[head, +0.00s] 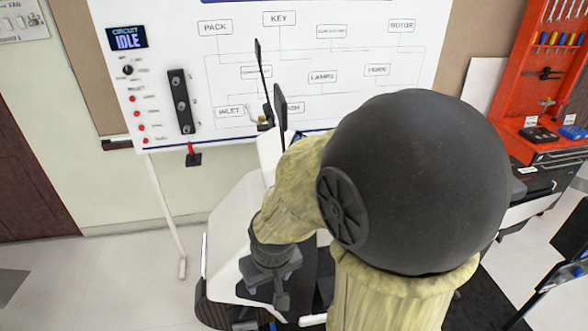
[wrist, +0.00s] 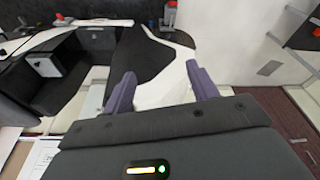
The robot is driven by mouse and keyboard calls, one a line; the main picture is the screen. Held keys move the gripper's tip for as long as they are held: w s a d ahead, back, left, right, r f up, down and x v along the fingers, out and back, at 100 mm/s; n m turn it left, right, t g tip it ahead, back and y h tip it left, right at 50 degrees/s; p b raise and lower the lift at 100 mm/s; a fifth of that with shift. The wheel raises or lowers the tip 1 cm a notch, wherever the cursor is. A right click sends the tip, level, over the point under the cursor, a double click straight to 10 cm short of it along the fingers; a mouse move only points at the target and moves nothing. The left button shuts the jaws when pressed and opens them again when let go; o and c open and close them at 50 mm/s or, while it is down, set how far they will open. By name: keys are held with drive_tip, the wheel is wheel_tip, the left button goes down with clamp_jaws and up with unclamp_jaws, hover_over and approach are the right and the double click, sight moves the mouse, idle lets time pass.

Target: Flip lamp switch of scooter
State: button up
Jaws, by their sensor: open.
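The scooter (head: 226,232) stands below the wall board in the head view, its white body partly hidden by my arm. Its white and black panels (wrist: 160,68) fill the middle of the wrist view. I cannot make out the lamp switch in either view. My gripper (wrist: 163,88) is open, with its two purple fingers apart and nothing seen held between them. The white panel shows beyond and between the fingers; I cannot tell whether they touch it. In the head view my arm hides much of the scooter's right side.
A red tool rack (head: 545,75) stands at the right. Pale floor (head: 110,280) is open at the left, apart from the board's stand leg.

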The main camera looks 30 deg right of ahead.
wheel_tip(320, 180, up, 12)
drive_tip(key=w+p, duration=0.2)
drive_tip(key=p, duration=0.8)
drive_tip(key=w+d+r+m+t, duration=0.1)
drive_tip(key=w+d+r, duration=0.3)
drive_tip(key=d+r, duration=0.2)
drive_tip(key=w+d+r+m+h+p, duration=0.1)
drive_tip(key=w+d+r+m, duration=0.1)
drive_tip(key=w+d+r, duration=0.2)
drive_tip(key=d+r, duration=0.3)
drive_tip(key=r, duration=0.2)
drive_tip(key=shift+w+r+t, duration=0.35)
drive_tip(key=shift+r+t, duration=0.05)
drive_tip(key=p+x, duration=0.5)
drive_tip(key=x, duration=1.2)
drive_tip(key=shift+d+f, duration=0.2)
drive_tip(key=shift+f, duration=0.05)
drive_tip(key=shift+c, duration=0.2)
